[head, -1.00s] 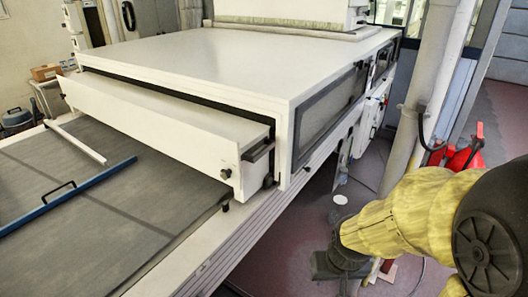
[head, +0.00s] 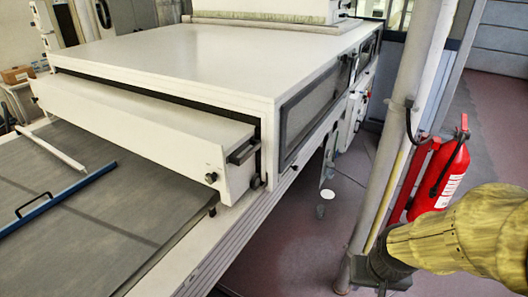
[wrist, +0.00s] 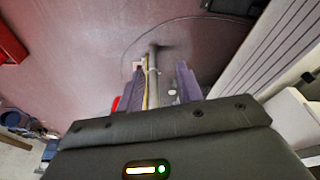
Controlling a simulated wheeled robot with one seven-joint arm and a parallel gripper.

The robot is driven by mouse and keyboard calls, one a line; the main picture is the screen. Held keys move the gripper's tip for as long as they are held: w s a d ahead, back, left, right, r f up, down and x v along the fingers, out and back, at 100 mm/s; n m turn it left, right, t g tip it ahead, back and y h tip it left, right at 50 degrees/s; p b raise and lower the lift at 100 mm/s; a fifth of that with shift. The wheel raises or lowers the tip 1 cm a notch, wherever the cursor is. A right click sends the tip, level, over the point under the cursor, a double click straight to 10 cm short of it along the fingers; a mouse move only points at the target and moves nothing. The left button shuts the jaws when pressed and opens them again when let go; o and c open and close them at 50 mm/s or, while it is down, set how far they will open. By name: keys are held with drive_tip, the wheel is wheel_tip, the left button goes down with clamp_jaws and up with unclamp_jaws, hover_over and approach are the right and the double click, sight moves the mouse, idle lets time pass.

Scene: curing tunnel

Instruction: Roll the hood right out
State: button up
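The hood (head: 140,118) is a long white box section. In the head view it sticks partway out of the front opening of the large white tunnel housing (head: 200,62), above the grey belt (head: 110,205). A dark handle (head: 243,152) and black knobs are at its right end. My gripper (head: 362,272) is at the lower right of the head view, low beside the tunnel and well apart from the hood. In the wrist view my gripper (wrist: 154,82) shows its two fingers spread, with nothing held between them; the hood is not recognisable there.
A grey upright post (head: 405,110) and a red fire extinguisher (head: 440,175) stand right of the tunnel, near my arm. A blue bar (head: 60,200) and a white bar (head: 55,148) lie across the belt. Floor (head: 300,240) between tunnel and post looks mostly clear.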

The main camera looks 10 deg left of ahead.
drive_tip(key=shift+o, duration=0.6)
drive_tip(key=w+a+f+m+t+y+p, duration=0.1)
drive_tip(key=w+a+t+y, duration=0.15)
drive_tip(key=w+a, duration=0.45)
drive_tip(key=w+a+f+m+t+y+p, duration=0.1)
drive_tip(key=w+a+t+y, duration=0.15)
drive_tip(key=w, duration=0.85)
drive_tip(key=w+a+r+m+t+y+p, duration=0.1)
drive_tip(key=w+a+r+m+t+y, duration=0.1)
drive_tip(key=a, duration=0.4)
drive_tip(key=w+a+r+m+t+y, duration=0.2)
drive_tip(key=w+a+r+m+y, duration=0.2)
drive_tip(key=a+r+y, duration=0.2)
drive_tip(key=shift+w+p, duration=0.25)
drive_tip(key=shift+p, duration=0.1)
